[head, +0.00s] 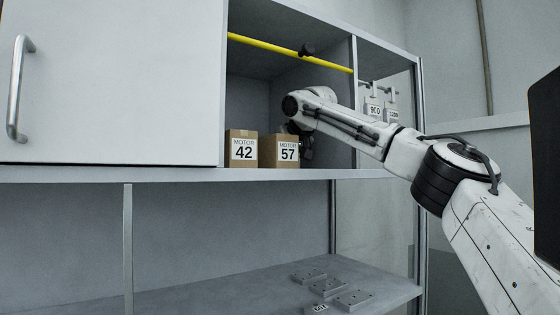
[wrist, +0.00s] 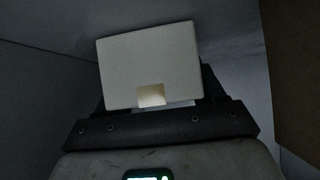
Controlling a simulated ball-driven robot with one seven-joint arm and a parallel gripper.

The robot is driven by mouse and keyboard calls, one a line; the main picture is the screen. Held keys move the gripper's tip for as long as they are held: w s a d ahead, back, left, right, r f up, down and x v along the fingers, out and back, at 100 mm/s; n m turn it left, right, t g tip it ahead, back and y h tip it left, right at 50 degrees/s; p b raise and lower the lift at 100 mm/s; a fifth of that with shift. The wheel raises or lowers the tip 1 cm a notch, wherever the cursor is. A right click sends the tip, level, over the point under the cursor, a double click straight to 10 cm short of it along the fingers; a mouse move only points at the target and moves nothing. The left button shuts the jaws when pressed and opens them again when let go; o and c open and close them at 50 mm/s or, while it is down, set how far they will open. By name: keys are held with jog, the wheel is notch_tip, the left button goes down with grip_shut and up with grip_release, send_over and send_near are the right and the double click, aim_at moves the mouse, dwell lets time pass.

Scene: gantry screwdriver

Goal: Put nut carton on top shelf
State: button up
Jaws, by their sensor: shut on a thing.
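A pale, box-shaped carton (wrist: 147,62) fills the middle of the wrist view, with a small light patch near its lower edge. No label on it can be read. My gripper (wrist: 152,112) is shut on this carton, its dark jaw parts showing below and beside it. In the head view my gripper (head: 307,146) is inside the upper cabinet bay, behind and to the right of the box marked MOTOR 57. The carton cannot be made out in the head view. The shelf (head: 205,174) of this bay runs under the boxes.
Boxes marked MOTOR 42 (head: 243,149) and MOTOR 57 (head: 280,151) stand at the bay's front. A brown surface (wrist: 292,75) is close on the right in the wrist view. A yellow bar (head: 290,52) crosses above. A white door (head: 110,85) covers the left. Metal plates (head: 352,300) lie below.

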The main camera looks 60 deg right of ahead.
jog(key=shift+f, duration=0.15)
jog(key=o, duration=1.1)
jog(key=shift+r, duration=0.2)
jog(key=shift+s+a+r+b, duration=0.1)
jog(key=shift+s+a+b, duration=0.1)
jog(key=shift+s+b, duration=0.15)
jog(key=shift+b+v, duration=0.6)
jog(key=shift+v, duration=0.55)
jog(key=s+a+b, duration=0.1)
jog(key=s+a, duration=0.1)
jog(key=s, duration=0.1)
jog(key=s+a+b, duration=0.2)
jog(key=s, duration=0.1)
jog(key=s+a+b, duration=0.2)
jog(key=s, duration=0.2)
jog(key=shift+a+r, duration=0.1)
